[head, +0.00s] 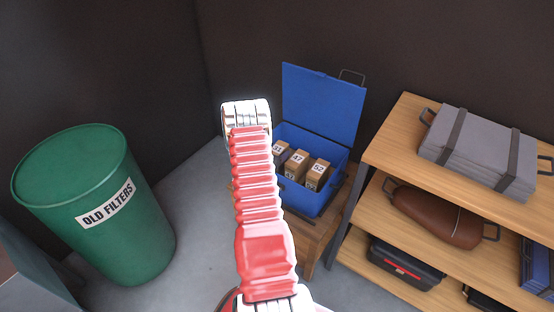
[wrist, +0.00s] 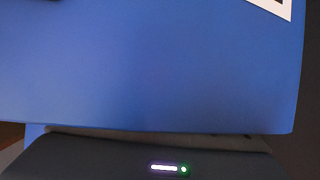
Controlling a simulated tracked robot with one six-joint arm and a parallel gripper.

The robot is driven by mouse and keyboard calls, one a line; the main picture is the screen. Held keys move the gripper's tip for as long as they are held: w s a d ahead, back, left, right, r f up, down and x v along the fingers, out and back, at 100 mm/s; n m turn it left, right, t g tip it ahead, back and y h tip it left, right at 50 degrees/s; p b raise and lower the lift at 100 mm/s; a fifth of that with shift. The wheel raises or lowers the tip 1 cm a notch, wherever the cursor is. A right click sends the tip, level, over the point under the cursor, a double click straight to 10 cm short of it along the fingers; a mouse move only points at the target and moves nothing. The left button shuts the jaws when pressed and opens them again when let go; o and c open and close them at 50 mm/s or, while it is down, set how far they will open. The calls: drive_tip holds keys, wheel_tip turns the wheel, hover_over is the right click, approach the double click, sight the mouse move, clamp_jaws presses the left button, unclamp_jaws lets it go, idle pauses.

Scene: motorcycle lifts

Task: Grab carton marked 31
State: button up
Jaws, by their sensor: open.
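The carton marked 31 (head: 281,148) is a small brown box with a white label, at the left of a row inside the open blue box (head: 318,201). My red arm hides part of it in the head view. Cartons marked 47 (head: 296,166) and 52 (head: 316,176) stand to its right. In the wrist view, a large blue surface with a white label corner fills most of the picture; I cannot tell which part it is. The dark body of my gripper (wrist: 150,155) shows along the bottom edge. Its fingertips are not visible, and nothing is seen held.
The blue lid (head: 322,105) stands up behind the box, which rests on a wooden stand (head: 314,236). A wooden shelf unit (head: 400,138) with a grey case (head: 478,152) and a brown case (head: 436,215) is close at right. A green bin (head: 110,225) stands left.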

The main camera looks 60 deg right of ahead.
drive_tip(key=shift+d+f, duration=0.15)
drive_tip(key=shift+d, duration=0.15)
idle(0.4)
drive_tip(key=c, duration=1.8)
drive_tip(key=shift+o, duration=0.2)
wheel_tip(320, 180, up, 10)
